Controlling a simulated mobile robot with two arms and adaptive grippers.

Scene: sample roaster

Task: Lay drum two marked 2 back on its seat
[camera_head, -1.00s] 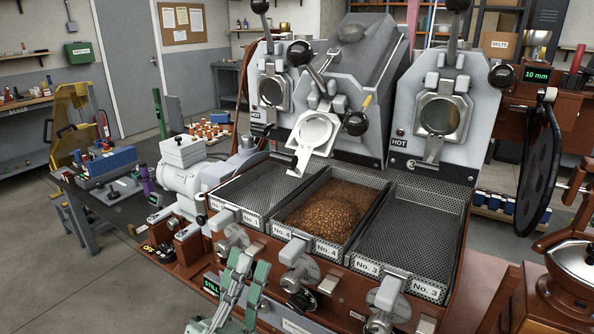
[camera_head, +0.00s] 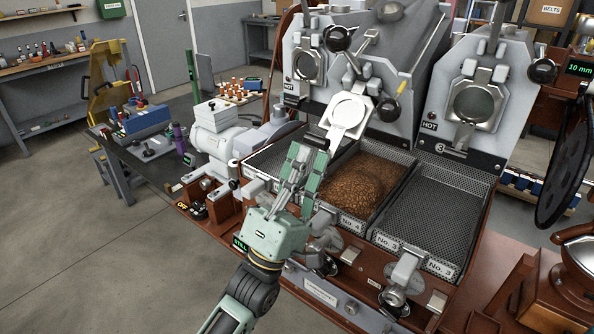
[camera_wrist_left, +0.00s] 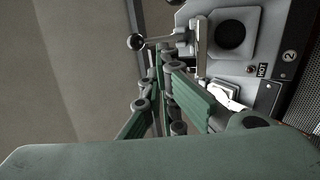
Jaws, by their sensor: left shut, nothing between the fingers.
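The middle drum (camera_head: 408,34), a grey body between the left and right roasting units, sits tipped up. Its pale round door (camera_head: 348,109) hangs open above the middle tray. A black ball handle (camera_head: 337,38) shows at its upper left. My left gripper (camera_head: 308,154) is shut and empty, in front of and below the open door, hiding part of the left tray. Its green fingers also show in the left wrist view (camera_wrist_left: 163,65). My right gripper is out of view.
Brown beans fill the middle tray (camera_head: 396,214); the No. 3 tray (camera_head: 435,215) is empty. The right unit (camera_head: 475,104) is marked 3. Knobs and levers line the front edge. A dark side table (camera_head: 150,175) with tools stands at the left, with open floor before it.

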